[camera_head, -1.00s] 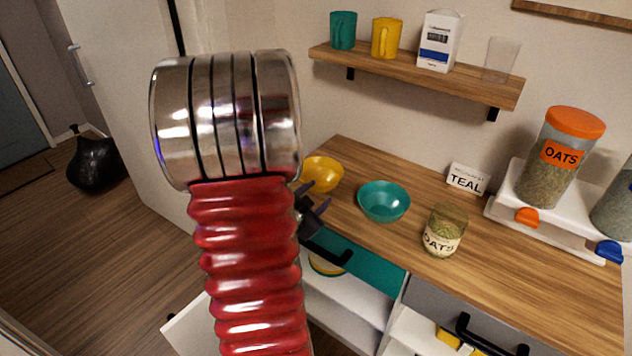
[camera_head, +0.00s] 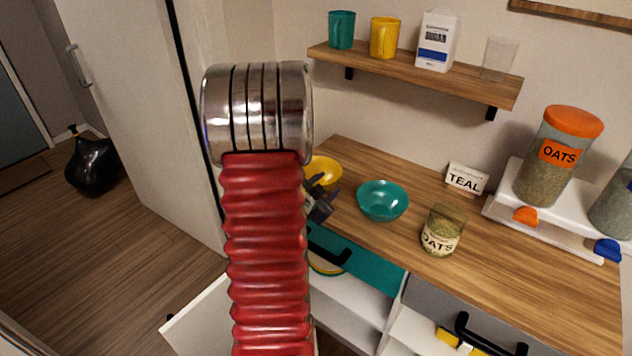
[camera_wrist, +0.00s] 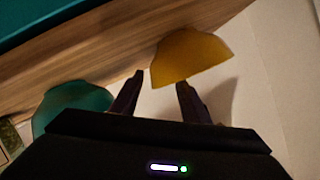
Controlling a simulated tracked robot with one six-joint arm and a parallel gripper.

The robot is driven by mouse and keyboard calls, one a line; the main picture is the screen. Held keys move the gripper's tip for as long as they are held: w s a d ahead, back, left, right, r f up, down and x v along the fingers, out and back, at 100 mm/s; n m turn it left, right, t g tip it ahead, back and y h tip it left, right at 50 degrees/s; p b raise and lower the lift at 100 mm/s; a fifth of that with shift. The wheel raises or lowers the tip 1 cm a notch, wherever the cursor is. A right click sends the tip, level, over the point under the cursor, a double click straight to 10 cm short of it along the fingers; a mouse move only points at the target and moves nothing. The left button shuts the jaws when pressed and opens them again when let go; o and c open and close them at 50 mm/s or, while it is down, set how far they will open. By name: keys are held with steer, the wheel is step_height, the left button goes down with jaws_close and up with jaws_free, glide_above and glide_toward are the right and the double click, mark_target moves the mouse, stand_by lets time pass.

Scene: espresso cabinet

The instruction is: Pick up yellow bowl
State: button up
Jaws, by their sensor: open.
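The yellow bowl (camera_head: 324,170) stands upright at the left end of the wooden counter, partly hidden behind my arm and gripper in the head view. In the wrist view the yellow bowl (camera_wrist: 190,58) lies just beyond the fingertips, more toward the right finger. My gripper (camera_head: 325,190) is open and empty, close to the bowl on its near side. In the wrist view the gripper (camera_wrist: 160,82) shows two dark fingers spread apart. Whether a fingertip touches the bowl I cannot tell.
A teal bowl (camera_head: 382,200) stands just right of the gripper, with an oats jar (camera_head: 441,230) beyond it. A TEAL sign (camera_head: 467,179) stands at the back. A shelf (camera_head: 420,72) with cups hangs above.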

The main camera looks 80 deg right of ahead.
stand_by(0.3)
steer(key=shift+s+d+f, duration=0.2)
steer(key=shift+d+f, duration=0.1)
steer(key=shift+d, duration=0.2)
steer(key=shift+x, duration=2.05)
steer(key=shift+f, duration=0.15)
steer(key=shift+a, duration=0.1)
steer(key=shift+c, duration=0.4)
jaws_close()
